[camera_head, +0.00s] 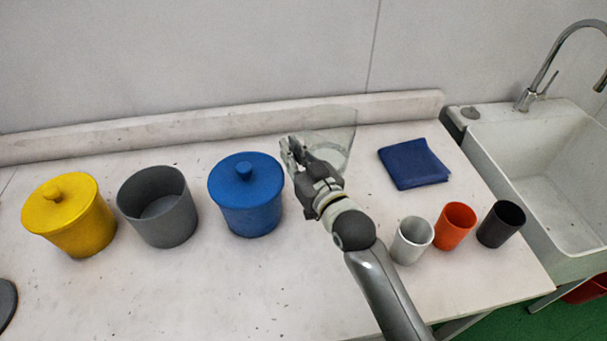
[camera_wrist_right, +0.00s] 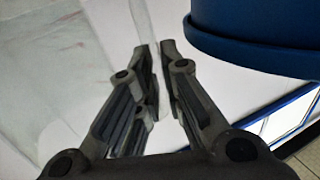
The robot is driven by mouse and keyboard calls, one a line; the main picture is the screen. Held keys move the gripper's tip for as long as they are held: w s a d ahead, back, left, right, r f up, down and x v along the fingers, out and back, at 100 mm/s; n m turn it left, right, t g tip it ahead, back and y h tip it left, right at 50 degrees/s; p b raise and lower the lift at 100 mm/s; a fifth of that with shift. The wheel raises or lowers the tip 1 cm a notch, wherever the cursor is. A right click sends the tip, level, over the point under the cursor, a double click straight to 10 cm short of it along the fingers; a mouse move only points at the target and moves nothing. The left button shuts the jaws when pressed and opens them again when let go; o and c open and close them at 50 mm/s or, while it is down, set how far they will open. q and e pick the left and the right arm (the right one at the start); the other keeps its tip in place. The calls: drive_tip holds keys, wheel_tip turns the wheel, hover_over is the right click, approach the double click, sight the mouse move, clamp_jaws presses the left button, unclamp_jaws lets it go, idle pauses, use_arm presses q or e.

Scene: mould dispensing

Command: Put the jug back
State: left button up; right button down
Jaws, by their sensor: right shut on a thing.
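The jug (camera_head: 340,128) is clear and see-through, at the back of the counter, right of the blue canister. My right gripper (camera_head: 291,152) is shut on it, and the gripper and forearm hide much of the jug. In the right wrist view the fingers (camera_wrist_right: 157,50) close on a thin clear part of the jug (camera_wrist_right: 145,22). Whether the jug's base touches the counter cannot be told. My left gripper is not in view.
The blue lidded canister (camera_head: 245,200) stands close left of my right gripper. Further left are an open grey canister (camera_head: 168,222) and a yellow lidded one (camera_head: 75,225). A blue cloth (camera_head: 413,164), white (camera_head: 411,242), orange (camera_head: 454,228) and black cups (camera_head: 500,225), and a sink (camera_head: 540,160) lie right.

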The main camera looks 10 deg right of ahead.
wheel_tip(320, 180, down, 2)
drive_tip(key=shift+f, duration=0.45)
wheel_tip(320, 180, down, 2)
drive_tip(key=shift+f, duration=0.7)
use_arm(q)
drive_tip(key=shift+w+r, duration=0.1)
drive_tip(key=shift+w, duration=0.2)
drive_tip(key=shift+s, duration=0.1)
